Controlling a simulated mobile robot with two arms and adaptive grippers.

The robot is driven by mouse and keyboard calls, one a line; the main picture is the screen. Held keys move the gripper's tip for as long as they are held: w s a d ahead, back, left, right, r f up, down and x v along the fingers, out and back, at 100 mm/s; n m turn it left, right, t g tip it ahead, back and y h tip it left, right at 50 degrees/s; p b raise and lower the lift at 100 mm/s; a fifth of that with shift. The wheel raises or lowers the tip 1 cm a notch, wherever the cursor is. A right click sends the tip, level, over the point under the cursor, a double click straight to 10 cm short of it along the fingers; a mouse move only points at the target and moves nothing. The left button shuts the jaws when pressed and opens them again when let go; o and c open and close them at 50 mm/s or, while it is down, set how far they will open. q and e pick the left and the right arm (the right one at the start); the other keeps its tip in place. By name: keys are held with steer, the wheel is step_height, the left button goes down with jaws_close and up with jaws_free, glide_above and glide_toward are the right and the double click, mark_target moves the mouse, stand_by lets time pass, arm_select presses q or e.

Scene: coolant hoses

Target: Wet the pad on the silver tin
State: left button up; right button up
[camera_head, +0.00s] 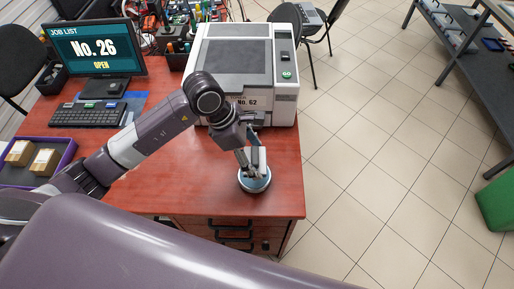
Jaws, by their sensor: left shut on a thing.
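The silver tin (255,187) is a low round tin with a bluish top, standing on the red-brown desk (200,180) near its front right corner. My left gripper (257,168) points down right over the tin, its fingertips at the tin's top. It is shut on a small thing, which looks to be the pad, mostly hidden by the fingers. I cannot tell whether the pad touches the tin's top. My right gripper is not in view.
A grey and white machine (238,60) marked No. 62 stands behind the tin. A monitor (95,47) reads "No. 26 OPEN", with a keyboard (88,114) before it. A purple tray (62,150) holds small boxes at left. Desk right of the tin is clear.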

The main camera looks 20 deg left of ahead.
mark_target(254, 165)
arm_select(q)
steer(key=shift+s+a+f+b, duration=0.15)
steer(key=shift+f+b, duration=0.2)
steer(key=shift+f, duration=0.4)
step_height(254, 165, down, 3)
steer(key=shift+r+b, duration=0.15)
steer(key=shift+b, duration=0.6)
steer(key=shift+f+b, duration=0.35)
steer(key=shift+f, duration=0.45)
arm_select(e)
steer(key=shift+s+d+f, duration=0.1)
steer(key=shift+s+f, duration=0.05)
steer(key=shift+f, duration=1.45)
arm_select(q)
steer(key=shift+f+b, duration=0.35)
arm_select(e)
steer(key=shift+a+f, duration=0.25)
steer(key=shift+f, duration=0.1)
arm_select(q)
steer(key=shift+f+b, duration=0.25)
steer(key=shift+b, duration=0.15)
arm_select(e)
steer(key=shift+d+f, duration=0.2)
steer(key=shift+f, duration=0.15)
arm_select(q)
steer(key=shift+r+p, duration=2.05)
steer(key=shift+r, duration=1.6)
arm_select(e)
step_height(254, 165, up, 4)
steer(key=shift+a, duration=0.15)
